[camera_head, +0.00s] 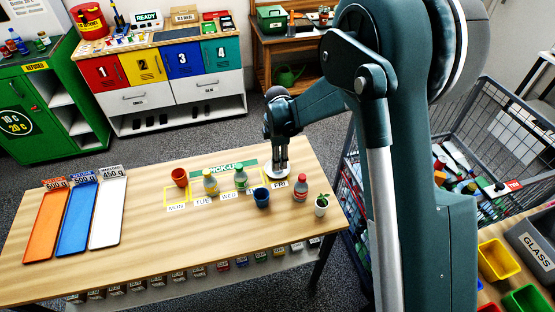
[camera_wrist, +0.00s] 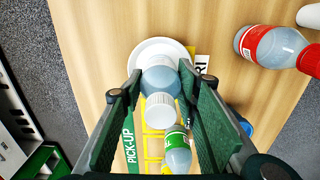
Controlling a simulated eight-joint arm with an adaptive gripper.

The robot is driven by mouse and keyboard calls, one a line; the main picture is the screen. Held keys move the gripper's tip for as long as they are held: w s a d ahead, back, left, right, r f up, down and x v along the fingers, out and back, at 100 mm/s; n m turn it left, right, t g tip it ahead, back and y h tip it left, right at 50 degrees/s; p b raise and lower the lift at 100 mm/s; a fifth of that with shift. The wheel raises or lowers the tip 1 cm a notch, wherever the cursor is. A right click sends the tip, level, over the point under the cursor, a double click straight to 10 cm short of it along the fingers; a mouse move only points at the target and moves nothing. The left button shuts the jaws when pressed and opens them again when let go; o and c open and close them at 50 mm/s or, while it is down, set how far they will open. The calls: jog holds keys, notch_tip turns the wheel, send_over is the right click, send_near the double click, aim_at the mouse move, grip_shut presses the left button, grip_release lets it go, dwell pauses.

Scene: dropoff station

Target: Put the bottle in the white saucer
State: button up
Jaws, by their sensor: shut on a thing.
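A clear blue-grey bottle with a white cap (camera_wrist: 160,82) is between my fingertips in the wrist view. My gripper (camera_head: 281,158) is shut on it; it points down over the table's far right part. My gripper also shows in the wrist view (camera_wrist: 163,84). The white saucer (camera_wrist: 142,50) is directly behind the bottle in the wrist view, its rim showing around the bottle's base. In the head view the saucer (camera_head: 276,174) is right under my fingers, and the bottle is mostly hidden. I cannot tell whether the base touches the saucer.
A green-labelled bottle (camera_head: 240,178), a yellow-labelled bottle (camera_head: 210,182) and a red pot (camera_head: 179,178) stand left of the saucer. A dark blue cup (camera_head: 261,198), a red-labelled bottle (camera_head: 300,188) and a potted plant (camera_head: 321,207) stand nearer. Three coloured trays lie left.

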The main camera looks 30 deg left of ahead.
jog(key=o, duration=0.7)
jog(key=shift+r, duration=0.2)
notch_tip(320, 180, up, 12)
jog(key=shift+f, duration=0.1)
dwell(0.3)
dwell(0.5)
dwell(0.3)
